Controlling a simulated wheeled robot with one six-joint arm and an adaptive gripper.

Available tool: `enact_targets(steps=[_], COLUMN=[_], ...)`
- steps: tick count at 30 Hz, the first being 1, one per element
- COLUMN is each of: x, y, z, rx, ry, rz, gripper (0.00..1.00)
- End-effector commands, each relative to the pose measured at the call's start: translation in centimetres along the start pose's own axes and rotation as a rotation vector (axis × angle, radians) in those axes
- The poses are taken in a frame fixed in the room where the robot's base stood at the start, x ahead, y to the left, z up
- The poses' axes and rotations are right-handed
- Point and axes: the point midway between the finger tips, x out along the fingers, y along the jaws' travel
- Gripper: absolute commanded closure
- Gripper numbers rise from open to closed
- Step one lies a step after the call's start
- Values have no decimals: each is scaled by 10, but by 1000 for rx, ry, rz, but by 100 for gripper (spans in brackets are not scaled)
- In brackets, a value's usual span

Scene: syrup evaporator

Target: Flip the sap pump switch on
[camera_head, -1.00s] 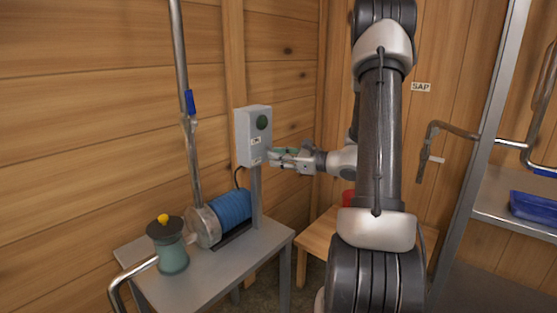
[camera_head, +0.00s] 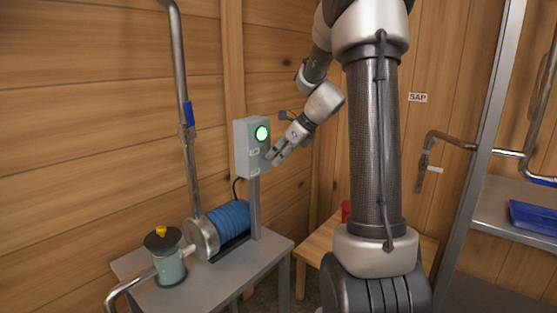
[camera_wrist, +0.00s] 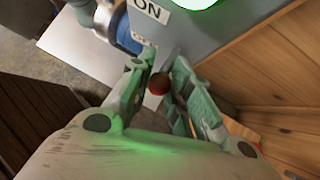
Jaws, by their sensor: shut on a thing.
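The grey switch box (camera_head: 243,160) stands on a post beside the wall, and its round green lamp (camera_head: 262,133) glows. In the wrist view the lamp (camera_wrist: 195,2) shines at the top edge, above an ON label (camera_wrist: 151,10) and a partly covered lower label (camera_wrist: 140,42). My gripper (camera_head: 273,157) reaches down at a slant to the box's lower front. In the wrist view my gripper (camera_wrist: 158,68) is shut on the switch lever, whose dark red knob (camera_wrist: 159,84) shows between the fingers. The lever's exact angle is hard to tell. The blue pump motor (camera_head: 232,217) sits below the box.
A grey metal table (camera_head: 215,280) carries the pump and a lidded jar (camera_head: 170,266). A steel pipe (camera_head: 184,100) rises left of the box. A wooden bench (camera_head: 312,250) with a red object (camera_head: 346,211) stands behind my arm. A shelf with a blue tray (camera_head: 535,217) is at right.

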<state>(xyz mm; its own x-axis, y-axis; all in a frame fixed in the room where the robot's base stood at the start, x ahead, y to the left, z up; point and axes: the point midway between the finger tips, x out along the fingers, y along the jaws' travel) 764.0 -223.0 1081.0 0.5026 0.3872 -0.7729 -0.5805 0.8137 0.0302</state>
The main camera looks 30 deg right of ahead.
Motion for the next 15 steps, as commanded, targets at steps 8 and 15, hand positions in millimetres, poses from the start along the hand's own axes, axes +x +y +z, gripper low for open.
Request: enact_targets(steps=[8, 15], x=[-1, -2], y=[1, 1], z=[4, 4], rx=[15, 20], ry=[84, 101], rz=[21, 25], gripper=[100, 100])
